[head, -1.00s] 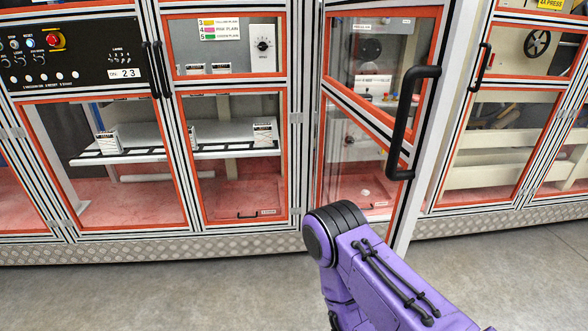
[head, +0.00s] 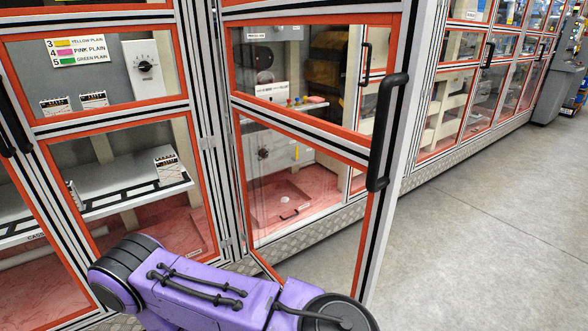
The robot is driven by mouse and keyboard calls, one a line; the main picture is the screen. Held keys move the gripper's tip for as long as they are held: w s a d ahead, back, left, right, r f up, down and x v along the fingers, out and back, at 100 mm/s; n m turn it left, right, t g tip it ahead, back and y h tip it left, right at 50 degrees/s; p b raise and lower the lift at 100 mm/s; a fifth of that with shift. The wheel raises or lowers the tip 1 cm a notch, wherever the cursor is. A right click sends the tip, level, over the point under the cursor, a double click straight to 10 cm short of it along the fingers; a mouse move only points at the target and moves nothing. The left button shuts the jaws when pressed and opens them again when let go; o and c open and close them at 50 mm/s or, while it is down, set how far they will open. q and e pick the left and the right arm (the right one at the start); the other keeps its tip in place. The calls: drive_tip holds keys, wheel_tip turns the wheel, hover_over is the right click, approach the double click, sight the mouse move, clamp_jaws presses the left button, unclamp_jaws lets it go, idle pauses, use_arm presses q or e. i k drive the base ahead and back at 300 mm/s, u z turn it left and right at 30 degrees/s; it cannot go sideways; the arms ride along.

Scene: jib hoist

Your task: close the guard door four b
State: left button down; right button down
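A guard door (head: 325,142) with an orange-edged aluminium frame and clear panes stands ajar, swung out from the machine front. Its hinge side is at the left, and its free edge at the right hangs out over the floor. A black bar handle (head: 388,132) is on that free edge. A small label (head: 270,33) near its top is too small to read, so I cannot confirm it is four b. A purple arm of mine crosses the bottom in front of the door's lower corner. Neither gripper is in view, and nothing of mine is seen holding the handle.
A shut panel (head: 120,160) with a shelf behind it stands left of the door. More guard doors (head: 465,80) with black handles run away to the right. A grey cabinet (head: 553,85) stands at the far right. The grey floor (head: 490,220) at right is clear.

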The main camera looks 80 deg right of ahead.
sight(383, 156)
drive_tip(key=i, duration=1)
drive_tip(key=z, duration=2.7)
